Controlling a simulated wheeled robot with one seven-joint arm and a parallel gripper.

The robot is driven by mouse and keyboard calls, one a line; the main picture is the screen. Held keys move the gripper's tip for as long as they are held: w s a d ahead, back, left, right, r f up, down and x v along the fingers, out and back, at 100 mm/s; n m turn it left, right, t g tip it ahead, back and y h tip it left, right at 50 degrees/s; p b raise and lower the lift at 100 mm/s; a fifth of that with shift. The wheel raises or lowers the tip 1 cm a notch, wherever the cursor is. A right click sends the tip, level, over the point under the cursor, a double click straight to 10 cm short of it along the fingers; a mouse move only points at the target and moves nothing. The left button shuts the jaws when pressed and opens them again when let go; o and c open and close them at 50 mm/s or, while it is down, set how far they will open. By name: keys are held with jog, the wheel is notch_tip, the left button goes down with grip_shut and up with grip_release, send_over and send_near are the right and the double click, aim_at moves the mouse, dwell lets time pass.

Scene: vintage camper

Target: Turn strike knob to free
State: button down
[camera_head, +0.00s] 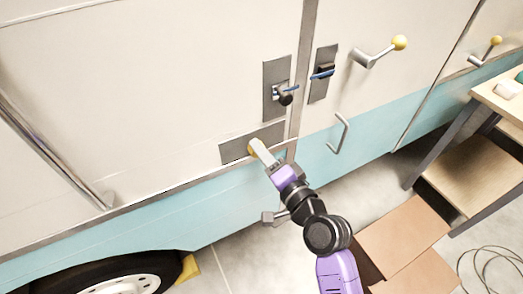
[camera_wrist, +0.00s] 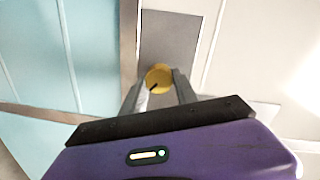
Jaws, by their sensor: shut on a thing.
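The strike knob is a round yellow knob (camera_wrist: 158,76) with a short dark pointer mark on its face, mounted on a grey plate (camera_wrist: 172,36) on the camper wall. In the head view only a sliver of the knob (camera_head: 251,151) shows behind my fingers. The plate (camera_head: 233,151) is low on the cream wall, just above the teal band. My gripper (camera_head: 258,147) reaches up to the plate from below right. In the wrist view its two fingers lie on either side of the knob, shut on it. I cannot read any labels on the plate.
Above are a grey latch plate with a dark knob (camera_head: 285,98) and a blue-handled latch (camera_head: 323,71). A lever with a yellow ball (camera_head: 399,43) and a door handle (camera_head: 340,134) stick out to the right. A wooden step unit (camera_head: 470,170) stands at far right.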

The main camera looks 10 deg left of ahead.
jog(key=shift+f+m+p, duration=0.2)
jog(key=shift+m+p, duration=0.15)
jog(key=shift+m, duration=1.75)
jog(key=c, duration=0.9)
grip_release()
jog(key=shift+c, duration=0.2)
jog(key=shift+d, duration=0.1)
jog(key=b+v, duration=0.1)
jog(key=v, duration=0.6)
jog(key=shift+s+d, duration=0.25)
jog(key=shift+d, duration=0.05)
